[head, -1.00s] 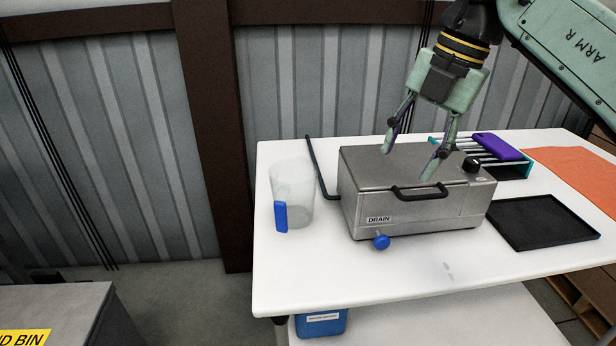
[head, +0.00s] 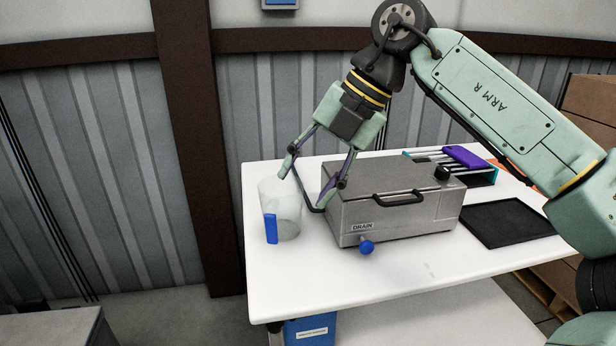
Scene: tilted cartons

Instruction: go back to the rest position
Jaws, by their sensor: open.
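My gripper (head: 299,192) points down and left in the head view, with its two fingers spread and nothing between them. In the picture its fingertips lie between the clear jug (head: 285,204) and the left end of the grey metal box (head: 345,205) marked DRAIN. One finger overlaps the jug's upper rim in the picture. I cannot tell whether it touches the jug. The jug stands upright with a blue handle (head: 270,228). The box lid is shut, with a black handle (head: 398,198) and a blue drain knob (head: 366,247) at the front.
The white table (head: 400,278) has free room in front of the box. A black tray (head: 506,222) lies to the right. A rack with a purple item (head: 465,156) stands behind. A dark bent rod lies between jug and box. A blue container (head: 310,330) is below.

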